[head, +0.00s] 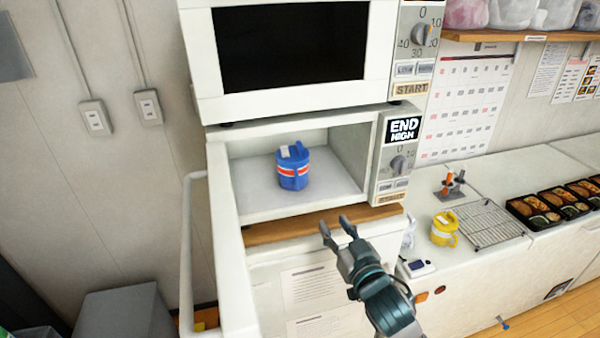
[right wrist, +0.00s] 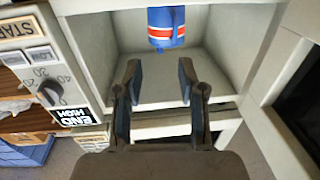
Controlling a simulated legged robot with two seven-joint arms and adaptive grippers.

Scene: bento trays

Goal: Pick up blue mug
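The blue mug (head: 293,168) has a red and white band and stands upright inside the open lower microwave (head: 240,205). Something white sticks up at its top. In the right wrist view the mug (right wrist: 166,28) shows at the top, beyond the fingers, partly cut off by the frame edge. My right gripper (head: 337,225) is in front of and below the microwave opening, apart from the mug. Its fingers are spread and empty, as the right wrist view (right wrist: 158,80) also shows. My left gripper is not in view.
The lower microwave's door (head: 228,245) hangs open at the left. A closed microwave (head: 290,50) sits above. At the right, a yellow mug (head: 444,229), a wire rack (head: 487,224) and bento trays (head: 548,207) are on the counter.

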